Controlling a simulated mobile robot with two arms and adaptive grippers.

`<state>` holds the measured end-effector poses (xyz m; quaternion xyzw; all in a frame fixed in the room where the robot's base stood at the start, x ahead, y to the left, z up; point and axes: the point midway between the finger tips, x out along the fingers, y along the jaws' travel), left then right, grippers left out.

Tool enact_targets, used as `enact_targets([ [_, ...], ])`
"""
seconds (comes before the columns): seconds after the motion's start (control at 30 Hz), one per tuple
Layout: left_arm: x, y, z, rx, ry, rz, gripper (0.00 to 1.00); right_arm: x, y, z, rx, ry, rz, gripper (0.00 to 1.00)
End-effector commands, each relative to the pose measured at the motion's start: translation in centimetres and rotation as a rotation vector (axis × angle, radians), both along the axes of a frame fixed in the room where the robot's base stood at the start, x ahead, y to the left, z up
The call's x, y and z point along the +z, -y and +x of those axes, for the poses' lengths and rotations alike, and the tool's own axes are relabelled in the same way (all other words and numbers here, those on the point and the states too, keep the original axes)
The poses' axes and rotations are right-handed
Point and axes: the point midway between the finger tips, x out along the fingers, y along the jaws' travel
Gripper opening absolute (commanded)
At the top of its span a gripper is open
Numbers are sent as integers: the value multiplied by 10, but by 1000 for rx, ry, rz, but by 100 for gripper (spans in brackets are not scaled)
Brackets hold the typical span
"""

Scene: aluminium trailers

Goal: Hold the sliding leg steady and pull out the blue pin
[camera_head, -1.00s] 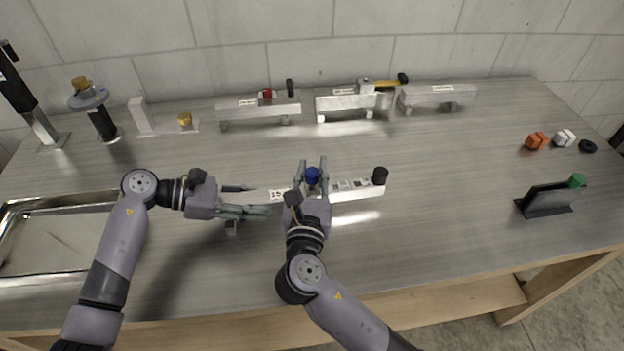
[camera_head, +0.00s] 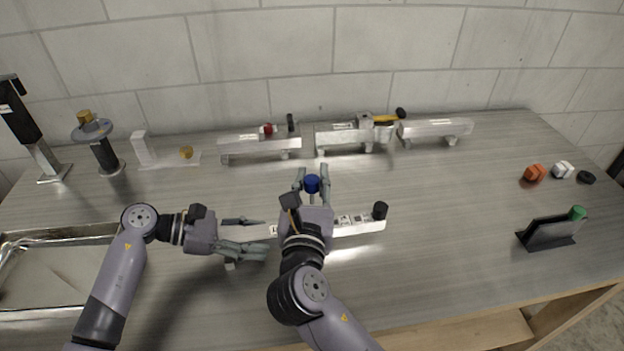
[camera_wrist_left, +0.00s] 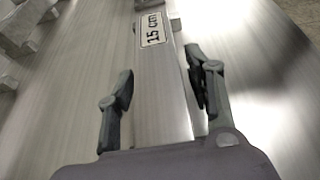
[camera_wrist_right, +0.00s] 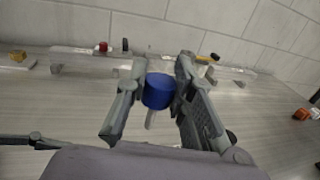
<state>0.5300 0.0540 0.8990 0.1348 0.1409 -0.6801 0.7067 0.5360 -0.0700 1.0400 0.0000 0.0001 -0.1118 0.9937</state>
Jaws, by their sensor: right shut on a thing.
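The sliding leg (camera_head: 355,228) is a pale metal bar lying on the bench, with a black knob at its right end. Its "15 cm" label shows in the left wrist view (camera_wrist_left: 153,30). My left gripper (camera_head: 264,237) is open, with its fingers on either side of the bar and gaps showing; whether they reach down beside it I cannot tell. My right gripper (camera_head: 312,174) is shut on the blue pin (camera_head: 312,184). In the right wrist view, the blue head (camera_wrist_right: 158,91) sits between the fingers with a grey shaft below. My right wrist hides part of the bar.
A metal tray (camera_head: 60,236) is at the left. Several metal brackets (camera_head: 260,144) and a yellow-handled tool (camera_head: 385,119) line the back. Orange (camera_head: 535,172) and white (camera_head: 563,170) pieces, a black ring (camera_head: 586,177) and a black stand (camera_head: 548,233) are at the right.

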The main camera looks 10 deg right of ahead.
Motion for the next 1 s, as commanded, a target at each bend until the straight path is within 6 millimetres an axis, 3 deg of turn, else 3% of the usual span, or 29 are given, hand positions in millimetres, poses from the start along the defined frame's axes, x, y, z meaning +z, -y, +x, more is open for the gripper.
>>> enact_targets([
  [0.47, 2, -6, 0, 1, 0, 2, 56, 0, 0, 0, 0, 0, 0, 0],
  [1.0, 39, -98, -3, 0, 0, 3, 56, 0, 0, 0, 0, 0, 0, 0],
])
